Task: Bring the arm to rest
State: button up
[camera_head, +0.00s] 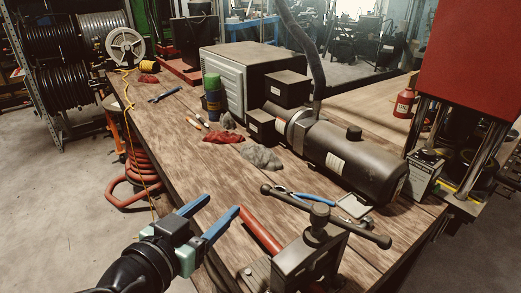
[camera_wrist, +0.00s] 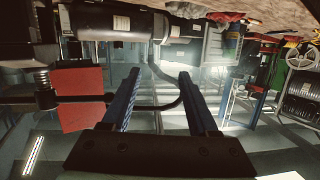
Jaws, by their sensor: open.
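My gripper (camera_head: 217,214) shows at the lower left of the head view, with two blue fingers spread apart and nothing between them. It is over the front left part of the wooden bench (camera_head: 166,128), left of a red bar. In the wrist view my gripper (camera_wrist: 156,88) also shows two separated blue fingers with an empty gap. That view is upside down, with the bench along its top edge. My dark arm runs out of the head view at the bottom left.
A bench vise (camera_head: 310,250) with a T-shaped handle stands right of my gripper, near the red bar (camera_head: 260,232). A black cylindrical motor (camera_head: 340,155), a grey box (camera_head: 243,75) and rags (camera_head: 262,157) lie farther back. A red press (camera_head: 470,60) stands right. Floor at left holds an orange hose (camera_head: 140,180).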

notch_tip(320, 180, up, 14)
jog(key=w+d+n+t+y+p, duration=0.1)
jog(key=w+d+n+t+y, duration=0.1)
jog(key=t+y, duration=0.15)
jog(key=s+d+r+n+t+y, duration=0.1)
jog(key=s+d+r+t, duration=0.1)
jog(key=r, duration=0.6)
jog(key=s+d+r+n+t+p, duration=0.1)
jog(key=s+d+r+t, duration=0.1)
jog(key=s+r+t, duration=0.2)
jog(key=s+d+r+n+t+y+p, duration=0.1)
jog(key=s+r+t, duration=0.3)
jog(key=r, duration=0.9)
jog(key=s+d, duration=0.1)
jog(key=s, duration=0.2)
jog(key=shift+s+r+y, duration=0.35)
